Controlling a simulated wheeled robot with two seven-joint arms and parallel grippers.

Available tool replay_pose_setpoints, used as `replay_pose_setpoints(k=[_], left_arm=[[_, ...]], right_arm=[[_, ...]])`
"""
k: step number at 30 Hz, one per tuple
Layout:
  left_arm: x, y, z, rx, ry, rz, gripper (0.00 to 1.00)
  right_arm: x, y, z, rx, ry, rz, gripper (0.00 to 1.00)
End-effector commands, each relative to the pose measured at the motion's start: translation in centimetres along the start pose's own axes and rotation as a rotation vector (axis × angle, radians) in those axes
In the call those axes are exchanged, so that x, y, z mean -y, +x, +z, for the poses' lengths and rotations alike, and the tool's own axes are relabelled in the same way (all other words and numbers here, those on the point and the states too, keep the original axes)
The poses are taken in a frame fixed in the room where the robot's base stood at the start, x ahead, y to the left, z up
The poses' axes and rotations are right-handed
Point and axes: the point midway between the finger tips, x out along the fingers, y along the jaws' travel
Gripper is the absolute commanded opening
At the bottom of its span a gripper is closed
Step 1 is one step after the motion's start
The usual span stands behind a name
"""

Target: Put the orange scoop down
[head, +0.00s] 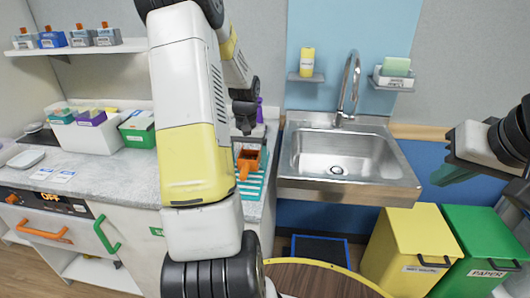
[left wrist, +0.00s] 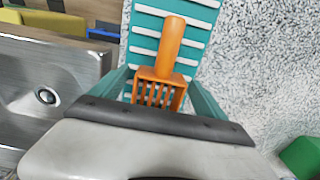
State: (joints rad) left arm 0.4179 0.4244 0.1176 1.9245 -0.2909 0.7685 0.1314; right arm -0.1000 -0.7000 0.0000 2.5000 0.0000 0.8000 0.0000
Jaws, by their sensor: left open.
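The orange scoop (head: 248,160) lies on a teal and white striped rack (head: 262,184) on the counter, left of the sink. In the left wrist view the scoop (left wrist: 171,45) shows its handle pointing away and its slotted head closer to me. My left gripper (head: 246,128) is above the scoop; my forearm hides part of the counter around it. In the left wrist view my left gripper (left wrist: 160,84) is open, with its green fingers on either side of the slotted head and apart from it. My right gripper (head: 455,170) is at the right edge, away from the scoop.
The metal sink (head: 300,165) with its tall tap is right of the rack. A yellow bin (head: 410,235) and a green bin (head: 483,235) stand below on the right. White and green boxes (head: 137,128) stand on the left counter.

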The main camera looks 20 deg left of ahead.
Motion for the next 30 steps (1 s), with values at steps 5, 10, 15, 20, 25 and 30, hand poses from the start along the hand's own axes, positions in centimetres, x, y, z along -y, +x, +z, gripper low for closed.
replay_pose_setpoints(k=[5,10,15,20,25,30], left_arm=[[0.0,-3.2,-0.1,-0.006,0.000,0.000,0.85],[0.0,-7.0,-0.1,-0.007,0.001,-0.001,0.85],[0.0,-9.9,-0.1,-0.004,-0.001,-0.001,0.85],[-0.1,-11.5,0.0,-0.004,0.001,0.000,0.85],[-1.9,-14.2,1.8,-0.056,0.032,0.008,0.85],[-6.1,-18.9,7.1,-0.187,0.104,0.042,0.85]], right_arm=[[0.0,0.0,0.0,0.000,0.000,0.000,0.00],[0.0,0.0,0.0,0.000,0.000,0.000,0.00],[0.0,0.0,0.0,0.000,0.000,0.000,0.00],[0.0,0.0,0.0,0.000,0.000,0.000,0.00],[0.0,0.0,0.0,0.000,0.000,0.000,0.00],[0.0,0.0,0.0,0.000,0.000,0.000,0.00]])
